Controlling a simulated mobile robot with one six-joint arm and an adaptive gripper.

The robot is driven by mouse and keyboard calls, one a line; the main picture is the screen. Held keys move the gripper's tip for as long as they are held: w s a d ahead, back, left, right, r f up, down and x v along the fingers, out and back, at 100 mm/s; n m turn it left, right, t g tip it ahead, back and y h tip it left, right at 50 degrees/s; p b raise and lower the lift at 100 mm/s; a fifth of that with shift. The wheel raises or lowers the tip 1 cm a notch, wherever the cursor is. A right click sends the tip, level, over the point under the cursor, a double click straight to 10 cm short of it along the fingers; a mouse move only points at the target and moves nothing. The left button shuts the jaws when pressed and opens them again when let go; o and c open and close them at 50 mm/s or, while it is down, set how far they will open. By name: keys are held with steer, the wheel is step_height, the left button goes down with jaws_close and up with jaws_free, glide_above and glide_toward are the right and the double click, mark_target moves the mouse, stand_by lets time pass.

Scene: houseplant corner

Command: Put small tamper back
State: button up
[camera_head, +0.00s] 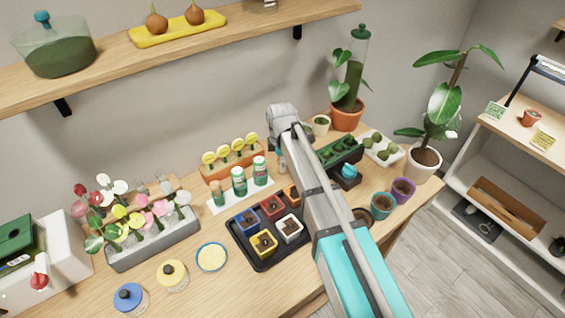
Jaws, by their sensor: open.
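I cannot tell for sure which thing is the small tamper. Two round knobbed pieces stand at the front left of the wooden table: a yellow one with a dark knob (172,273) and a blue one with a dark knob (129,298). A round pale yellow disc with a blue rim (211,257) lies to their right. A dark, blue-topped piece (347,173) stands right of my arm. My gripper (281,160) is at the arm's far end, pointing down near the bottles; its fingers are mostly hidden. It is open, and I see nothing held.
A black tray (238,254) with several coloured pots is partly behind my arm. A grey planter of flowers (155,243) stands left. Bottles on a white strip (240,203), an orange label holder (232,165) and potted plants line the back. A shelf (170,60) hangs above.

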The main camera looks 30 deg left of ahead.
step_height(320, 180, up, 12)
steer(key=p, duration=1.1)
steer(key=shift+p, duration=0.35)
stand_by(0.6)
steer(key=shift+w, duration=0.1)
steer(key=w+d+m, duration=0.1)
steer(key=d+m, duration=0.1)
steer(key=d, duration=0.2)
steer(key=w+d+m, duration=0.1)
steer(key=d+m, duration=0.1)
steer(key=d, duration=0.3)
steer(key=w+d+m, duration=0.1)
steer(key=d+m, duration=0.1)
steer(key=d, duration=0.3)
steer(key=shift+d, duration=0.15)
steer(key=s+d+m, duration=0.3)
steer(key=d+m, duration=0.6)
steer(key=d, duration=0.8)
steer(key=s+d+m, duration=0.4)
steer(key=d+m, duration=0.6)
steer(key=d, duration=0.8)
steer(key=shift+s+d, duration=0.15)
steer(key=shift+d, duration=0.15)
